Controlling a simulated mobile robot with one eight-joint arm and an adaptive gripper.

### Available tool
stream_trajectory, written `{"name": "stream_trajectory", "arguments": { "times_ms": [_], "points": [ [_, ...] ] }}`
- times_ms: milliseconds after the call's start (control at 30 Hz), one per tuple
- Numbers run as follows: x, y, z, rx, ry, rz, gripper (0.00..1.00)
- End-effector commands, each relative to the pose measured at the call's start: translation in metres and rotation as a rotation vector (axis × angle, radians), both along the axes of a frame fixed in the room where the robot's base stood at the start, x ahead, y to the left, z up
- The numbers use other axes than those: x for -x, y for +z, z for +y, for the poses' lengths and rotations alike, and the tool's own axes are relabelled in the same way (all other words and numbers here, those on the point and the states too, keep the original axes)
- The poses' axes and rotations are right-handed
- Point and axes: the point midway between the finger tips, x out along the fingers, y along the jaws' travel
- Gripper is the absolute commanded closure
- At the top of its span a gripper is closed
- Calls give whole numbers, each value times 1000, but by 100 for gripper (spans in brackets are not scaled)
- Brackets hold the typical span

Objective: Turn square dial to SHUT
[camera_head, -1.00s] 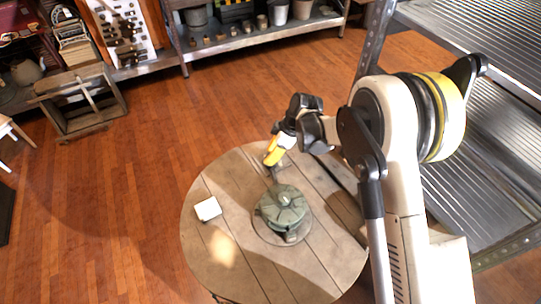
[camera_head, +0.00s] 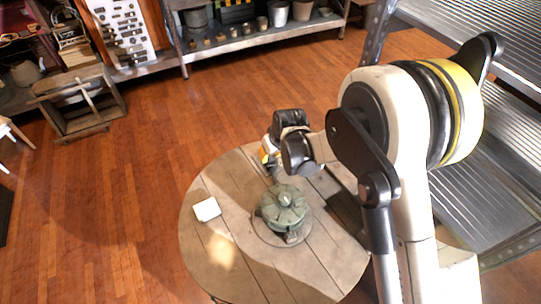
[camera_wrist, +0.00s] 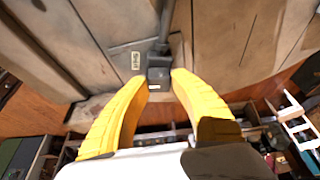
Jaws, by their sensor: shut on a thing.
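A green, round, valve-like device (camera_head: 283,207) sits on a round base on the wooden table in the head view. A short dark stem reaches from it toward my gripper. In the wrist view a dark, square-ended dial (camera_wrist: 159,74) sits between the tips of my yellow fingers. My gripper (camera_wrist: 160,84) is shut on it. A small pale label (camera_wrist: 136,61) is on the grey surface left of the dial; its lettering is too small to read surely. In the head view my wrist hides most of the fingers and the dial.
A small white block (camera_head: 207,209) lies on the left of the round wooden table (camera_head: 225,275). Metal shelving (camera_head: 490,190) stands close on the right. A shelf with pots (camera_head: 250,40) and a wooden crate (camera_head: 80,105) are at the back. The floor to the left is open.

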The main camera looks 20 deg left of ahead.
Motion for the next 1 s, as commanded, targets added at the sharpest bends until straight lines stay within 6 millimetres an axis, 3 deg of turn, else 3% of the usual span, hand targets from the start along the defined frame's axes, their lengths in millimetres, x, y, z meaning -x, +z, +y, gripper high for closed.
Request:
{"name": "stream_trajectory", "arguments": {
  "times_ms": [333,867,900,967,1000],
  "points": [
    [1,-1,-1,2,-131,3,100],
    [1,-1,-1,3,-152,3,100],
    [1,-1,-1,3,-152,3,63],
    [1,-1,-1,2,-152,2,48],
    [1,-1,-1,2,-152,2,48]
  ]
}}
